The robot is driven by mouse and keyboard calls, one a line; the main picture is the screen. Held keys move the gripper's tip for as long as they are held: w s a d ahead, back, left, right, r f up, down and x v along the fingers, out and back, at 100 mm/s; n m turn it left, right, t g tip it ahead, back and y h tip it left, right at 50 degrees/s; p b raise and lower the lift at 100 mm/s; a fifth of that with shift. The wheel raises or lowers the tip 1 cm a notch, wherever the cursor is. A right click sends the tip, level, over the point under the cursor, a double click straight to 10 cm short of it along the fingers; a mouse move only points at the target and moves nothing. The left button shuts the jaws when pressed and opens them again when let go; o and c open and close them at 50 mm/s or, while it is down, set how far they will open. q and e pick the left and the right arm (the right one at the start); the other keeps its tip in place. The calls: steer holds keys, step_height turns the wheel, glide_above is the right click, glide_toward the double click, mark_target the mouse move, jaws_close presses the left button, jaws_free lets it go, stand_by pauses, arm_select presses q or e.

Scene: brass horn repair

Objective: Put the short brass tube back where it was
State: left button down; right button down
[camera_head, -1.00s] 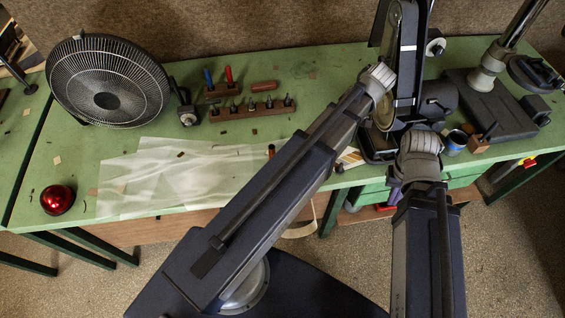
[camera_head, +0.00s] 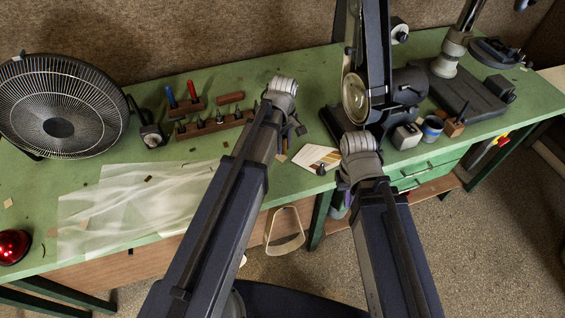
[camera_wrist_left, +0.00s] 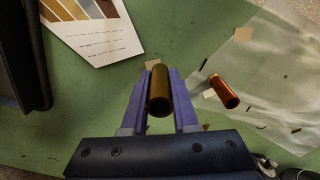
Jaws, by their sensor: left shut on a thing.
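A short brass tube (camera_wrist_left: 160,92) sits between the purple fingers of my left gripper (camera_wrist_left: 160,78) in the left wrist view. The gripper is shut on it, above the green bench. A second, copper-coloured tube (camera_wrist_left: 224,92) is to the right, by the edge of a translucent sheet.
A printed colour card (camera_head: 316,158) lies between my wrists. The belt machine (camera_head: 362,95) stands just behind them. A wooden tool rack (camera_head: 215,123), a fan (camera_head: 58,110), the translucent sheet (camera_head: 135,205) and a red dome (camera_head: 12,246) are to the left.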

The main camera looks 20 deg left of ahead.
mark_target(283, 164)
arm_select(q)
steer(key=shift+f+b, duration=2.6)
steer(key=shift+f, duration=0.6)
steer(key=shift+r, duration=0.15)
steer(key=c, duration=0.7)
jaws_free()
step_height(283, 164, up, 12)
steer(key=p, duration=1.2)
steer(key=shift+s+d+m+y, duration=0.2)
steer(key=shift+s+d+m, duration=1.55)
steer(key=shift+s+m, duration=0.75)
steer(key=shift+s+d+m+y, duration=0.2)
steer(key=shift+s+d+m, duration=1.55)
steer(key=shift+s+m, duration=0.65)
steer(key=shift+s+d+m+y, duration=0.2)
steer(key=shift+s+d+m, duration=1.55)
steer(key=shift+s+m, duration=0.75)
